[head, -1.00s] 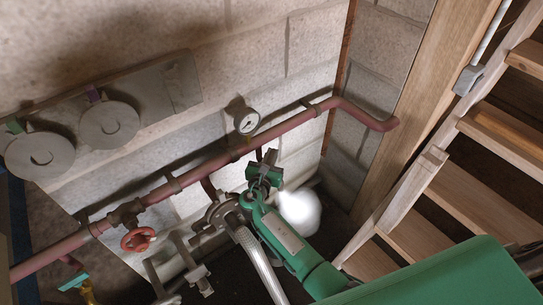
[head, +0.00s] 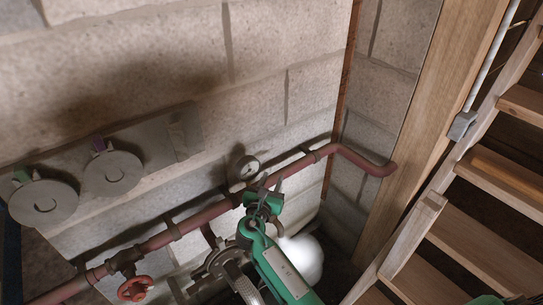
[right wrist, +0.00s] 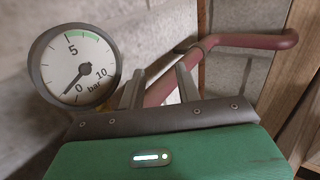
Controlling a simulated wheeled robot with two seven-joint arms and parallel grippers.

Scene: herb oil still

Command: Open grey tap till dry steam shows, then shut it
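My right gripper (head: 262,203) is at the red pipe (head: 207,215), just below the pressure gauge (head: 245,168). In the right wrist view its two grey fingers (right wrist: 160,88) stand apart, with the pipe behind them and nothing clearly held. I cannot make out the grey tap; my gripper and arm cover that spot. A dense white cloud of steam (head: 303,258) shows just right of my right arm, low by the wall. In the right wrist view the gauge (right wrist: 75,66) has its needle close to 0 bar.
A red handwheel valve (head: 135,288) sits on the pipe at lower left. Two round grey discs (head: 112,173) hang on a wall board at the left. Wooden stairs (head: 485,225) and a post (head: 435,120) close off the right side.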

